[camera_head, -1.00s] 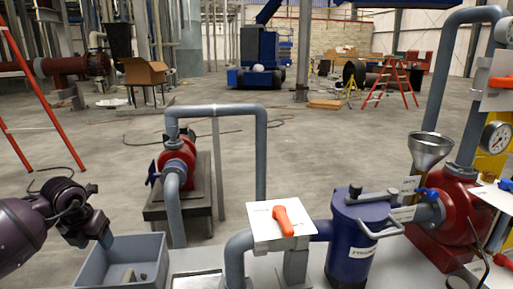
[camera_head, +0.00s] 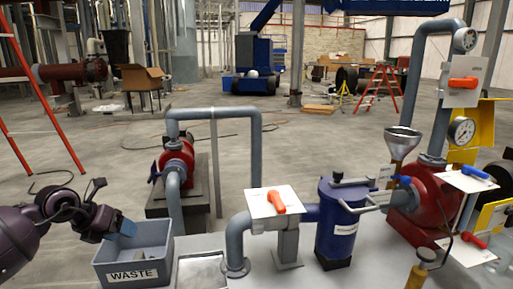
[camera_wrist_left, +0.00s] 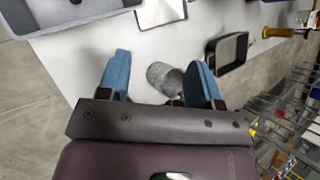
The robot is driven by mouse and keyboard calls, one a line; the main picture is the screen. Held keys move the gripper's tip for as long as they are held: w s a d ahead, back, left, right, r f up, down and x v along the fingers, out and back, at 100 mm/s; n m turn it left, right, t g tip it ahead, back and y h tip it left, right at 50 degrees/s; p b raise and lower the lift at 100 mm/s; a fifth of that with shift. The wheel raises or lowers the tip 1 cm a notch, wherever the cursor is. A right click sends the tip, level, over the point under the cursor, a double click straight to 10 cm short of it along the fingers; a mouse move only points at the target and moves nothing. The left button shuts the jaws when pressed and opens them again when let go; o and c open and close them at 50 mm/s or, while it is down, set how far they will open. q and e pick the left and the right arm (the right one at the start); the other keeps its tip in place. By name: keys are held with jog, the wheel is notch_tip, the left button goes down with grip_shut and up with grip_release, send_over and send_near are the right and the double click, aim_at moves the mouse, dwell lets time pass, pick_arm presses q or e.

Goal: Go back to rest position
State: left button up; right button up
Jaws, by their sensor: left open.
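My left gripper (camera_head: 128,229) comes in from the left in the head view. It is at the grey bin labelled WASTE (camera_head: 136,275), by the rim's far left part, and I cannot tell its exact height there. In the left wrist view the two blue fingers of the left gripper (camera_wrist_left: 160,68) stand wide apart. Nothing is held between them. A grey rounded object (camera_wrist_left: 165,78) shows beyond the gap, apart from the fingers. My right gripper is not in view.
Right of the bin are a tray (camera_head: 200,272), a white plate with an orange handle (camera_head: 258,203), a blue filter vessel (camera_head: 337,228) and a red pump (camera_head: 425,205) with a funnel (camera_head: 402,140). A yellow-brown handled tool (camera_head: 420,268) stands at the front right. Open floor (camera_head: 320,150) lies behind.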

pick_arm(q)
jog(key=s+d+r+n+t+h+p, duration=0.2)
jog(key=s+d+r+n+t+h, duration=0.1)
jog(key=d+r+n+t+h, duration=0.65)
jog(key=s+a+f+n+y+p, duration=0.2)
jog(key=s+f+n+y+p, duration=0.1)
jog(key=s+f+n+y, duration=1.35)
jog(key=s+f+n+g+p, duration=0.1)
jog(key=s+f+n, duration=0.2)
jog(key=s, duration=0.4)
jog(key=s+d+f+n+g+h+p, duration=0.1)
jog(key=s+f+n+g, duration=0.1)
jog(key=s, duration=0.5)
jog(key=s+f+n+g+h+p, duration=0.1)
jog(key=s+f+n, duration=0.3)
jog(key=s+f, duration=0.1)
jog(key=shift+s+d+f+n+p, duration=0.15)
jog(key=shift+s+n+p, duration=0.2)
jog(key=shift+s, duration=0.55)
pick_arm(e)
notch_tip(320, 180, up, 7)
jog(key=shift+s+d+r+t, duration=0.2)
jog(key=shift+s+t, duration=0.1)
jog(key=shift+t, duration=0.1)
pick_arm(q)
jog(key=shift+g, duration=0.25)
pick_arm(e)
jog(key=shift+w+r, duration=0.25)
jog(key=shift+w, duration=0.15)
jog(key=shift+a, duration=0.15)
